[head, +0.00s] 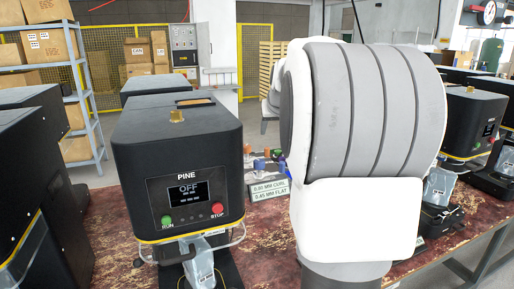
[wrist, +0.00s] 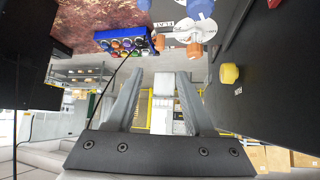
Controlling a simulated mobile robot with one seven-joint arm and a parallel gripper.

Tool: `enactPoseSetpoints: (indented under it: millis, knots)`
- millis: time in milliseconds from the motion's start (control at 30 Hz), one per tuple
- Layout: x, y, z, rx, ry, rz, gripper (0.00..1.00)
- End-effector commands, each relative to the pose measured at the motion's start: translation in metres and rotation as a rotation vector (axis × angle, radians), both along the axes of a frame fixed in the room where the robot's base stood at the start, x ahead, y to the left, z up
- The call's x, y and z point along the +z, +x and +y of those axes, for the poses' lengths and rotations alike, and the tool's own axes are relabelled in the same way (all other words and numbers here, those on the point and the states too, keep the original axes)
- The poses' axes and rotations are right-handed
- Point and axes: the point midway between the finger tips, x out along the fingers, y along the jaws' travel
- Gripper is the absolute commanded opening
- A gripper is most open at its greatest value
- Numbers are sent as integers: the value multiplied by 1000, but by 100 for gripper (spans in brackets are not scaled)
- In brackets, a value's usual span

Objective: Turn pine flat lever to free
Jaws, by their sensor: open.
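The black PINE machine (head: 178,150) stands left of centre in the head view, its screen reading OFF. In the wrist view its dark side (wrist: 265,85) fills the right, with a yellow knob (wrist: 229,74) and a PINE label. Beside it, at the top, is a white round dial (wrist: 190,28) with an orange knob (wrist: 194,50) and a blue knob (wrist: 200,8). Lettering next to the dial seems to read FLAT; the lever's setting is not clear. My gripper (wrist: 160,80) is open and empty, apart from the dial. My arm hides it in the head view.
A blue tray of coloured round pieces (wrist: 125,41) shows in the wrist view. A white sign with CURL and FLAT figures (head: 268,190) stands on the worn red bench (head: 108,215). Black machines flank PINE on the left (head: 35,180) and far right (head: 472,120).

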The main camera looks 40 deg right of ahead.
Motion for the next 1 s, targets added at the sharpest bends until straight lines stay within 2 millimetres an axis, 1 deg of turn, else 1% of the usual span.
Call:
enactPoseSetpoints:
  millis: [33, 300, 600, 800, 1000]
  knots:
    - [-9, 6, -3, 0, 4, 5, 53]
    - [-47, 40, -22, 1, 3, 5, 53]
    - [-85, 74, -39, 1, 2, 4, 53]
    - [-100, 88, -47, 1, 1, 2, 53]
    - [-107, 93, -51, 1, -1, 2, 53]
